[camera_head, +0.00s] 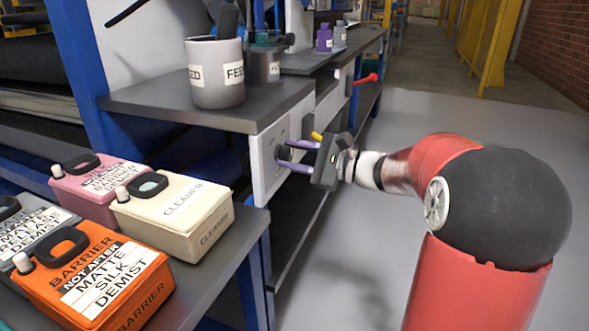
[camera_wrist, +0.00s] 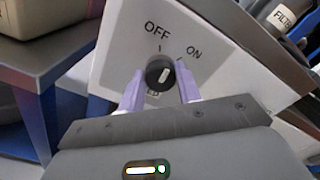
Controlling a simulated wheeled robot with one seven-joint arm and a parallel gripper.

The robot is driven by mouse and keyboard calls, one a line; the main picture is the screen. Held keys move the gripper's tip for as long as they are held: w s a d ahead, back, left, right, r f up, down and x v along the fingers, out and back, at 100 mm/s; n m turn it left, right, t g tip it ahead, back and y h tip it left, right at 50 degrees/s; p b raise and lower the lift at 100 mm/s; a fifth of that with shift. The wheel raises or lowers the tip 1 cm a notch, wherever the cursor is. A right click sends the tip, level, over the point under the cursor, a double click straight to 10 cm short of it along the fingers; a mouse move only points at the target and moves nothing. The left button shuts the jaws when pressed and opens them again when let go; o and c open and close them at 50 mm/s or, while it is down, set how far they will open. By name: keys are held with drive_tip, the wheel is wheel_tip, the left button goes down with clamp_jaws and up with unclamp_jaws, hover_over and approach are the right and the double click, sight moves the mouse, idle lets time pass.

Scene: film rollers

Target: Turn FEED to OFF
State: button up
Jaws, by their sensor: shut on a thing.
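A white control panel (camera_wrist: 120,50) on the bench front carries a dark round knob (camera_wrist: 159,73) with the words OFF and ON printed above it. A label below the knob is mostly hidden, so I cannot read it fully. The knob's pale pointer mark leans slightly right of straight up, seemingly between the OFF and ON ticks. My gripper (camera_wrist: 160,85) has its purple fingers on either side of the knob, shut on it. In the head view my gripper (camera_head: 290,156) reaches the nearest white panel (camera_head: 264,178) from the right.
A cup labelled FEED (camera_head: 215,75) stands on the bench (camera_head: 150,105) above the panel. A red handle (camera_head: 365,79) sticks out farther along. Orange (camera_head: 95,285), cream (camera_head: 180,215) and pink (camera_head: 95,185) canisters stand on the lower left table. The floor to the right is clear.

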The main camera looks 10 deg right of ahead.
drive_tip(key=n+b, duration=0.1)
drive_tip(key=b, duration=0.1)
drive_tip(key=n+b, duration=0.2)
drive_tip(key=shift+f, duration=0.3)
drive_tip(key=shift+r+n+b, duration=0.15)
drive_tip(key=shift+n+b, duration=0.75)
drive_tip(key=shift+n, duration=0.1)
drive_tip(key=shift+r+n, duration=0.1)
drive_tip(key=shift+n, duration=0.2)
drive_tip(key=o, duration=1)
drive_tip(key=shift+c, duration=0.2)
drive_tip(key=shift+s, duration=0.1)
drive_tip(key=v, duration=0.7)
drive_tip(key=shift+s+d, duration=0.2)
drive_tip(key=shift+d, duration=0.05)
